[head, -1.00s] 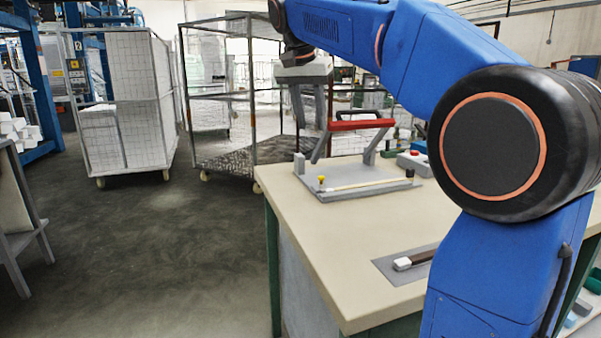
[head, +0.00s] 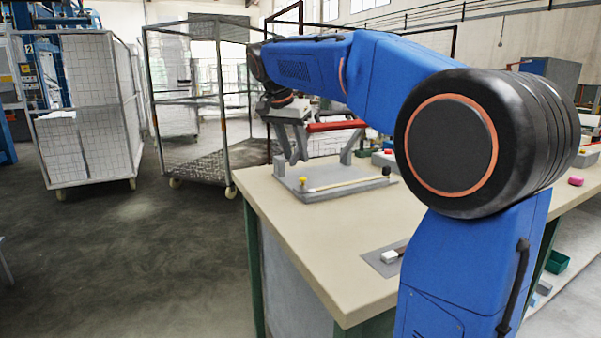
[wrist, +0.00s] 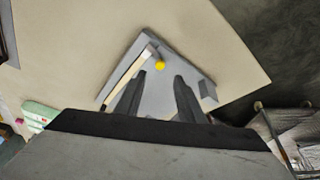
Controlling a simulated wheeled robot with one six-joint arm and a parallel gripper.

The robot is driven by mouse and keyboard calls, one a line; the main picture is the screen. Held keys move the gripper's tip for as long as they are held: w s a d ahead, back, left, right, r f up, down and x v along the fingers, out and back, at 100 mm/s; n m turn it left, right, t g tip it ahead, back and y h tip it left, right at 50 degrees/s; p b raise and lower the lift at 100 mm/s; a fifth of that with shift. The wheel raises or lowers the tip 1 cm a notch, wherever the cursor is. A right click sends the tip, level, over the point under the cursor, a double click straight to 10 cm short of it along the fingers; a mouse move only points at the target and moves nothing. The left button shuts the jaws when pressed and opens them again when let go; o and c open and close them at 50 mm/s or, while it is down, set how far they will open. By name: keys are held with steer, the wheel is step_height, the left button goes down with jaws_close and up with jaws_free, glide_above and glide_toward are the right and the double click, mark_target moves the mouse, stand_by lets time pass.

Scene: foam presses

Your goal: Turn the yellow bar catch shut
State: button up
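The catch looks like a pale yellow bar (head: 345,183) with a round yellow knob (head: 303,182) at its near left end. The bar lies along the front of a grey base plate (head: 330,194) on the bench, its far end by a small post (head: 386,171). In the wrist view the knob (wrist: 160,66) shows just beyond my fingertips, with the bar (wrist: 126,82) running off to the lower left. My gripper (head: 297,159) is above the plate's left part, fingers pointing down. Its fingers (wrist: 160,78) are apart with nothing between them. I cannot tell its exact height.
A red handle bar (head: 336,126) on grey supports stands behind my gripper. A small grey plate with a white-ended bar (head: 389,257) lies on the bench (head: 300,245) nearer to me. Wire carts (head: 85,110) stand on the floor at left. The bench between the plates is clear.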

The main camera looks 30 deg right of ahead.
mark_target(303, 178)
steer(key=x, duration=0.7)
steer(key=shift+f, duration=0.35)
steer(key=shift+c, duration=0.5)
steer(key=shift+d, duration=0.1)
jaws_close()
